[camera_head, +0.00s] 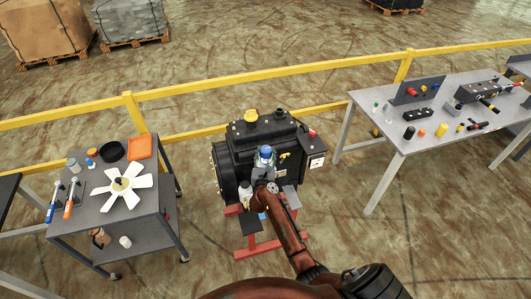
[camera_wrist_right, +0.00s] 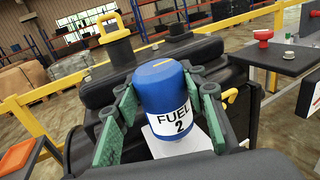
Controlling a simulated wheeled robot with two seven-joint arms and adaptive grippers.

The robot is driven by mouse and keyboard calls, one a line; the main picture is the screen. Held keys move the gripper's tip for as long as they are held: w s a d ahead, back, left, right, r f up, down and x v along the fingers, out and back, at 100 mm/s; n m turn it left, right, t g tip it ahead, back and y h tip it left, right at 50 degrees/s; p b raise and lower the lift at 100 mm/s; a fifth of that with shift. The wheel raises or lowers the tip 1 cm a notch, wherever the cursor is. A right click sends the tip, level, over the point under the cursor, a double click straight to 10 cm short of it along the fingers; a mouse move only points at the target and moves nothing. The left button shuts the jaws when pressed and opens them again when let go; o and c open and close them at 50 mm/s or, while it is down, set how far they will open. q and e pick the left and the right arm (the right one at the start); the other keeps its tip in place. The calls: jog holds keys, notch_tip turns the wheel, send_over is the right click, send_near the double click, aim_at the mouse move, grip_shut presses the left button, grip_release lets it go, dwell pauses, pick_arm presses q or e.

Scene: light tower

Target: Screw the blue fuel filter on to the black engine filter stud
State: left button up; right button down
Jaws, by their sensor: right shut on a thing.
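The blue fuel filter (camera_head: 265,150) is a blue cylinder with a white label reading "FUEL 2". It stands upright at the front of the black engine (camera_head: 262,133), and it fills the middle of the right wrist view (camera_wrist_right: 165,75). My right gripper (camera_head: 264,163) is shut on it, with green-padded fingers (camera_wrist_right: 165,118) on both sides of the filter in the wrist view. The engine filter stud is hidden, so I cannot tell whether the filter touches it. My left gripper is not in view.
A yellow rail (camera_head: 200,95) runs behind the engine. A grey cart (camera_head: 90,222) with a white fan stands at left. A table (camera_head: 385,140) with several parts stands at right. A white cylinder (camera_head: 245,189) is at the engine's front left. Floor is clear between engine and table.

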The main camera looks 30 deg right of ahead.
jog(key=shift+f+b, duration=0.75)
jog(key=shift+f, duration=0.1)
jog(key=c, duration=1.4)
grip_release()
jog(key=shift+o, duration=1.3)
jog(key=shift+f, duration=0.1)
jog(key=v, duration=1.2)
jog(key=shift+c, duration=0.2)
